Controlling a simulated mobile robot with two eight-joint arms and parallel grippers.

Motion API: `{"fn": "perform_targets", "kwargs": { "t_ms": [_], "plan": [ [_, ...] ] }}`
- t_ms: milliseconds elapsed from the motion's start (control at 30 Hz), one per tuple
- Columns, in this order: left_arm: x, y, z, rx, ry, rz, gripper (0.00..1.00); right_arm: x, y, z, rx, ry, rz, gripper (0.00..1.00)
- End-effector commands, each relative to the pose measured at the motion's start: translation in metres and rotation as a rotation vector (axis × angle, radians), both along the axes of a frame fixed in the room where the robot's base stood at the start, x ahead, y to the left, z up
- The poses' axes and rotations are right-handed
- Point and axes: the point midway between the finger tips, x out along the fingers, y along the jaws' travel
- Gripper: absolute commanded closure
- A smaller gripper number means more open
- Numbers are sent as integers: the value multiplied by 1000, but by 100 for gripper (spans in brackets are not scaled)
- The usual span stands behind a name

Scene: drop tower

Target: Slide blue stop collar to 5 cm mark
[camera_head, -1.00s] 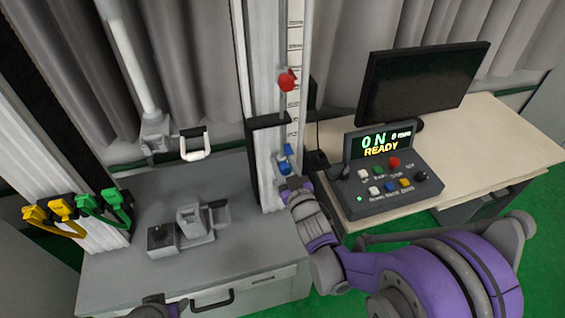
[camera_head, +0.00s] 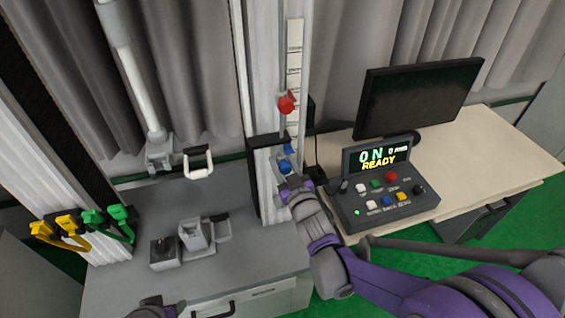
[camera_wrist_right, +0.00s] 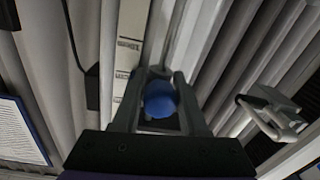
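The blue stop collar (camera_head: 285,166) is on the white marked scale strip (camera_head: 294,60) of the tower's right upright, below the red collar (camera_head: 287,104). My right gripper (camera_head: 287,179) is at the blue collar from below and in front. In the right wrist view the collar's round blue knob (camera_wrist_right: 160,100) sits between the two fingers, close to both; the gripper (camera_wrist_right: 160,82) appears shut on it. Printed marks show on the strip (camera_wrist_right: 128,50) left of the fingers, but are too small to read. My left arm shows only at the bottom left edge; its fingers cannot be made out.
A black bracket (camera_head: 254,170) stands just left of the collar. The control console (camera_head: 385,200) reads READY on the desk at right, before a monitor (camera_head: 420,95). Grey blocks (camera_head: 190,240) sit on the cabinet; yellow and green clips (camera_head: 120,215) hang at left.

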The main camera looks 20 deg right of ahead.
Motion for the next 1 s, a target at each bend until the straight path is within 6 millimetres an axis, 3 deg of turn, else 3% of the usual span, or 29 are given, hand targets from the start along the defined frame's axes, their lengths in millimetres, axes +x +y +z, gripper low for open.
{"fn": "perform_targets", "kwargs": {
  "t_ms": [33,133,533,1000],
  "plan": [
    [0,0,0,0,0,0,50,0,1,0,0,0,1,48],
    [0,0,0,0,0,0,50,0,0,0,0,0,1,30],
    [-1,0,-2,0,1,0,50,-7,-1,-1,0,1,0,30],
    [-5,0,-13,0,9,0,50,-88,-7,-1,1,0,0,30]
  ]
}}
